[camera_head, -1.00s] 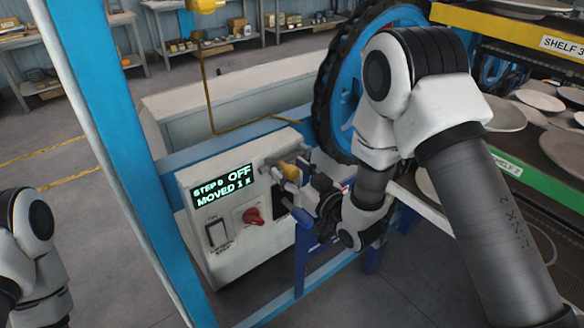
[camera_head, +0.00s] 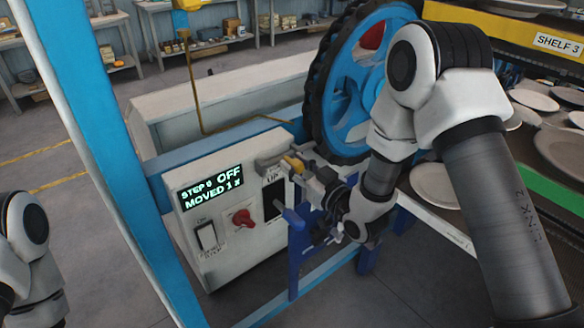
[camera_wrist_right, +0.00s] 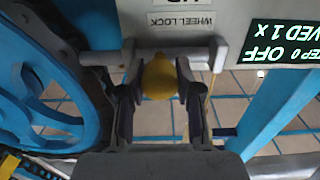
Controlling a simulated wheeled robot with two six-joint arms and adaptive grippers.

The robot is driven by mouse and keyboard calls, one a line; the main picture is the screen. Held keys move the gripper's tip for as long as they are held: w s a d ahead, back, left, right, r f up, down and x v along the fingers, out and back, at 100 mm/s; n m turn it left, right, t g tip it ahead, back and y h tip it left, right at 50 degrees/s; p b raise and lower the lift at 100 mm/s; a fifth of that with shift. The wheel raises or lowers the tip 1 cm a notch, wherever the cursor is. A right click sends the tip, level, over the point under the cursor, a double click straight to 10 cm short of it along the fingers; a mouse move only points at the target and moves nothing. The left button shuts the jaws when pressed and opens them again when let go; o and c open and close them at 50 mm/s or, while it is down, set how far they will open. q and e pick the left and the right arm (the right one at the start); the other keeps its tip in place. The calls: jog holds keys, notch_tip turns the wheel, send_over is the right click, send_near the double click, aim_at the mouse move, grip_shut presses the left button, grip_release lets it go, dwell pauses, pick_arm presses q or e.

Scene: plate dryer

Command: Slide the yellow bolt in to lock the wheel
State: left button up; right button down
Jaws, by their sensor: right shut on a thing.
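The yellow bolt knob (camera_wrist_right: 160,77) sits between the two fingers of my right gripper (camera_wrist_right: 157,92), which is shut on it. It also shows in the head view (camera_head: 293,164), at the panel's top right with the right gripper (camera_head: 300,169) around it. The grey bolt rod (camera_wrist_right: 98,58) runs sideways under the "WHEEL LOCK" label and reaches left to the wheel's dark rim. I cannot tell whether its tip enters the wheel. The blue wheel (camera_head: 340,100) stands right of the panel, partly hidden by my right arm. The left gripper is out of view.
The white control panel (camera_head: 265,240) has a red knob (camera_head: 243,218), a rocker switch (camera_head: 206,237) and a display reading "STEP 0 OFF, MOVED 1 X". A blue frame post (camera_head: 105,130) stands left. Plate shelves (camera_head: 560,205) stand right, close to my arm.

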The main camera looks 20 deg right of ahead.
jog(key=c, duration=1.1)
grip_release()
jog(key=shift+w+d+r, duration=0.1)
jog(key=shift+r, duration=0.05)
jog(key=o, duration=0.3)
jog(key=shift+d, duration=0.35)
jog(key=shift+s, duration=0.25)
jog(key=v, duration=1.1)
jog(key=shift+s+d, duration=0.1)
jog(key=shift+s, duration=0.15)
